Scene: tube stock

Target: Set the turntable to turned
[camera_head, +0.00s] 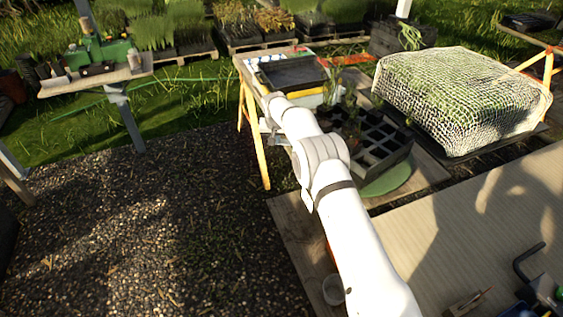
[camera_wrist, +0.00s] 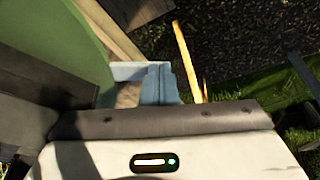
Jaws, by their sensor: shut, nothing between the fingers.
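The turntable is a green disc (camera_head: 388,182) beneath a black cell tray (camera_head: 372,147) in the head view. Only its front right part shows there; the tray and my arm cover the rest. In the wrist view a large green surface (camera_wrist: 55,35), apparently the same disc, fills the upper left. My gripper (camera_wrist: 159,75) shows there as two blue-grey fingers shut together, with nothing between them. It is just right of the disc's edge. A pale blue bar lies between them; I cannot tell whether they touch. In the head view the fingertips are not clear.
Potted plants (camera_head: 352,118) stand by the cell tray. A net-covered crate (camera_head: 460,98) is to the right, and a dark shallow tray (camera_head: 291,71) is behind. Tools (camera_head: 540,288) lie at the lower right. Open gravel (camera_head: 150,235) is to the left.

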